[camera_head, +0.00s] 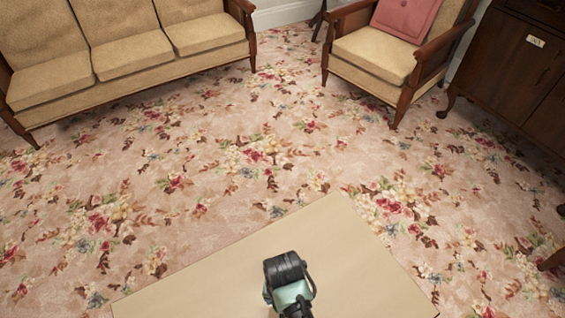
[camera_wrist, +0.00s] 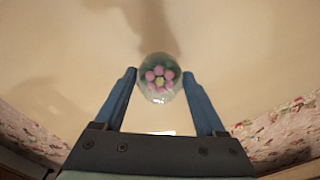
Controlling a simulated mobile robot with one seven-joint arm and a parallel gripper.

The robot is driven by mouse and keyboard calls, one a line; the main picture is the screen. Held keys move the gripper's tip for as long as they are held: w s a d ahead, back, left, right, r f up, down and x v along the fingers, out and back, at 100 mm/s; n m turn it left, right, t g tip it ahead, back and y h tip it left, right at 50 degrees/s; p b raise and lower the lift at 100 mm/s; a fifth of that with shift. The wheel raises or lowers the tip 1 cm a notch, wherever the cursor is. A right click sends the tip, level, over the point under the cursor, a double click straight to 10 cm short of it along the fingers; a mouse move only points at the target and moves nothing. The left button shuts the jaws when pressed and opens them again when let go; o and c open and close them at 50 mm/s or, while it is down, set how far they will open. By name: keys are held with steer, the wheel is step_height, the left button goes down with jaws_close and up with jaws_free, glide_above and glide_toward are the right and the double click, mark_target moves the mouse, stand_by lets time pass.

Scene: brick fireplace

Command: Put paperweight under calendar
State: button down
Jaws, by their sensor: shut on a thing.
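A clear, rounded glass paperweight (camera_wrist: 160,85) with a pink flower and a yellow centre inside shows in the wrist view. It sits between the tips of the two blue fingers of my gripper (camera_wrist: 159,74). My gripper is shut on it. A plain beige surface fills the view behind the paperweight, with a soft dark shadow on it. In the head view, the black and pale green end of my arm is over the beige tabletop (camera_head: 220,280); the fingers and the paperweight are hidden there. No calendar is visible in either view.
A tan sofa (camera_head: 130,50) stands at the upper left. A wooden armchair (camera_head: 375,55) with a pink cushion (camera_head: 403,17) is at the upper right, beside a dark wooden cabinet (camera_head: 515,65). Flowered carpet (camera_head: 200,170) lies open between them and the table. The visible tabletop is bare.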

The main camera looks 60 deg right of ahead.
steer(key=shift+f+b, duration=0.6)
steer(key=shift+f, duration=1.15)
steer(key=shift+f, duration=0.1)
jaws_free()
step_height(320, 180, up, 12)
steer(key=p, duration=0.4)
